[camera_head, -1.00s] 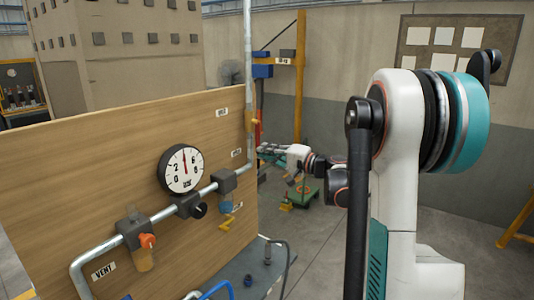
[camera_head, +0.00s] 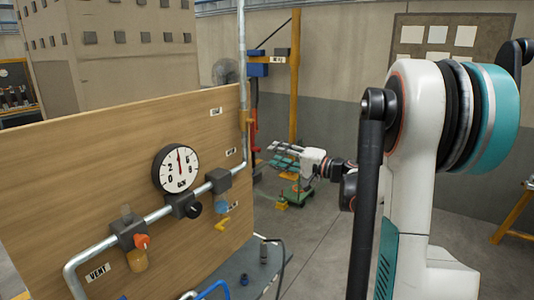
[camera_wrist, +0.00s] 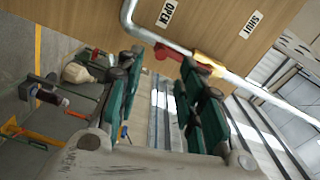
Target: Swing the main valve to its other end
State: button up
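In the wrist view, a yellow valve body (camera_wrist: 208,64) with a red part (camera_wrist: 168,52) sits on a grey pipe. The red part points along the pipe toward the OPEN label (camera_wrist: 166,14); the SHUT label (camera_wrist: 251,24) is on the other side. In the head view, this valve seems to be the small yellow fitting (camera_head: 246,119) on the vertical pipe, partly unclear. My gripper (camera_head: 285,157) is right of the board edge, apart from the valve. The wrist view shows its two green-padded fingers (camera_wrist: 162,68) spread, with nothing between them.
A grey ledge (camera_head: 240,270) runs below. Open floor (camera_head: 310,245) lies right of the board.

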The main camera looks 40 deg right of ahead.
jog(key=v, duration=0.5)
jog(key=shift+s+d, duration=0.1)
jog(key=shift+s, duration=0.2)
